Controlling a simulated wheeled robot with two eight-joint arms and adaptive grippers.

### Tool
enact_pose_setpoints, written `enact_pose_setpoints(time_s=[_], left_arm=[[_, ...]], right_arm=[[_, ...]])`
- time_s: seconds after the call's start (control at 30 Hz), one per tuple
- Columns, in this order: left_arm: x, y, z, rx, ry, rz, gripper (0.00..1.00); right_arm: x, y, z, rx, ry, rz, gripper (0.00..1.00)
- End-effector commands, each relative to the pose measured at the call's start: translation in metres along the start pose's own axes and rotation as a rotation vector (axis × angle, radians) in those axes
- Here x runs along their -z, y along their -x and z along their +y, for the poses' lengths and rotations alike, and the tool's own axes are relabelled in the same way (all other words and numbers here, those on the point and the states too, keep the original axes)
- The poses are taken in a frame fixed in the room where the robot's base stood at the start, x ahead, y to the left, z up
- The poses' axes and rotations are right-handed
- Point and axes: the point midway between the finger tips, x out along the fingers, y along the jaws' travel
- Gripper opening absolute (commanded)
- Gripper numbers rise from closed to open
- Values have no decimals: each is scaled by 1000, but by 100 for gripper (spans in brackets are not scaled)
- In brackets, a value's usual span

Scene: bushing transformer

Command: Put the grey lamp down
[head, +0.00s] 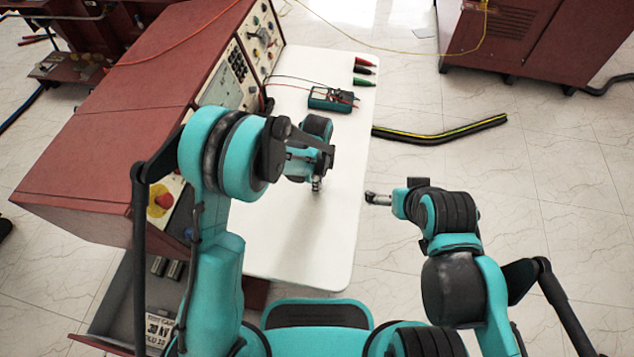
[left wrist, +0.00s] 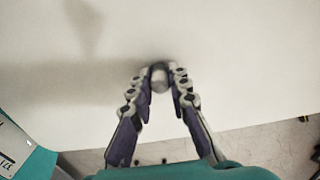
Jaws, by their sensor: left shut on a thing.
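The grey lamp (left wrist: 158,78) is a small rounded grey piece between the fingertips of my left gripper (left wrist: 160,88) in the left wrist view. The fingers are shut on it from both sides. A dark shadow lies right by it on the white tabletop (left wrist: 235,70), so it is close to the surface; I cannot tell if it touches. In the head view my left gripper (head: 317,184) points down over the middle of the white table, and its own wrist hides most of it. My right gripper (head: 378,198) is off the table's right edge; its fingers are too small to read.
A red control console (head: 130,125) stands along the table's left side. A multimeter (head: 332,99) with leads and several red, black and green plugs (head: 363,70) lie at the table's far end. The front part of the tabletop is clear. A black and yellow cable (head: 440,136) lies on the floor.

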Motion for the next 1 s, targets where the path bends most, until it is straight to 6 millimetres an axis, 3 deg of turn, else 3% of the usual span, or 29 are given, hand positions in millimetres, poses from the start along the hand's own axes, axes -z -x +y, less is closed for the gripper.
enact_pose_setpoints(time_s=[0.07, 0.1, 0.17, 0.57, 1.0], left_arm=[[0, -4, 0, 0, 0, 0, 0], [0, -3, 0, 0, 0, 0, 28], [0, -2, 0, 0, 0, 0, 38], [0, 6, 0, 0, 0, 0, 38], [0, 97, 0, 0, 0, 0, 38]], right_arm=[[-2, -4, 0, 0, 0, 0, 100], [-2, -2, 0, 0, 0, 0, 100], [-2, -2, 0, 0, 0, 0, 100], [2, 3, 0, 0, 0, 0, 100], [22, 31, 0, 0, 0, 0, 100]])
